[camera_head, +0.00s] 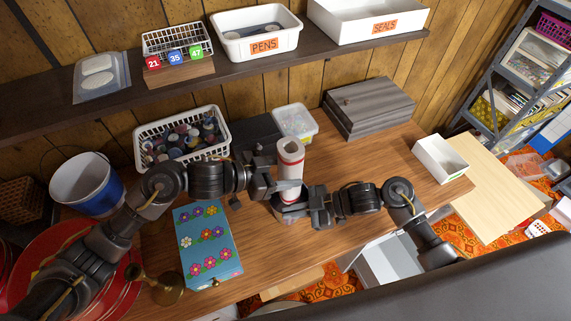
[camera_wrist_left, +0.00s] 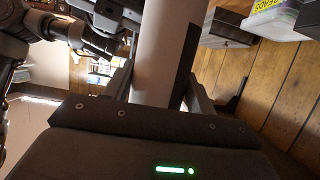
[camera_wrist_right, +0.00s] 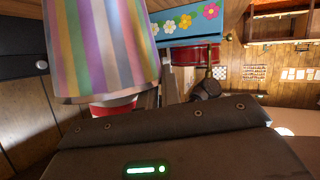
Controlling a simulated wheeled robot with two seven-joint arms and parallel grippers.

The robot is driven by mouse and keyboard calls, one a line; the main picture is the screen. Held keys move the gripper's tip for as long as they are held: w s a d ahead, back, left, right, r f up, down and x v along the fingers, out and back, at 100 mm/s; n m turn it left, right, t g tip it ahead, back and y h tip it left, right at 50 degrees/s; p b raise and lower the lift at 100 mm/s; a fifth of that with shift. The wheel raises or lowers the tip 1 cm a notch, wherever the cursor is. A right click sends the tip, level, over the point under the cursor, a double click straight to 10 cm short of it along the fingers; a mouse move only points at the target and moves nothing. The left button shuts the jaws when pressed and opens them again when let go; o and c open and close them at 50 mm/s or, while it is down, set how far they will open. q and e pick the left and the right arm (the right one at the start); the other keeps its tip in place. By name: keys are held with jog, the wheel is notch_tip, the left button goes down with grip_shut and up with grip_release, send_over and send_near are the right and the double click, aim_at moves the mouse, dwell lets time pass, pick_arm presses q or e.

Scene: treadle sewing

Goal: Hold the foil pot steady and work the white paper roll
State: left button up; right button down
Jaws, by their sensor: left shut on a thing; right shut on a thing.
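The white paper roll (camera_head: 291,159) stands upright near the middle of the table, with red showing around its top. My left gripper (camera_head: 284,183) is shut on the roll, which also fills the upper middle of the left wrist view (camera_wrist_left: 165,50). The foil pot (camera_wrist_right: 100,45) has pastel stripes and fills the upper left of the right wrist view, where the roll's red and white part shows past its wide rim. My right gripper (camera_head: 294,207) is shut on the pot, just below my left gripper. In the head view the pot is mostly hidden by the grippers.
A blue flowered box (camera_head: 207,243) and a brass bell-like object (camera_head: 165,288) lie to the left. A white basket of bottles (camera_head: 139,152), a clear tub (camera_head: 296,122) and a grey wooden box (camera_head: 368,107) stand behind. A white tray (camera_head: 440,159) is right; bare table lies between.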

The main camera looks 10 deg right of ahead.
pick_arm(q)
jog(key=shift+f, duration=3.8)
pick_arm(e)
jog(key=shift+f, duration=0.2)
pick_arm(q)
jog(key=o, duration=1.3)
jog(key=shift+f, duration=0.1)
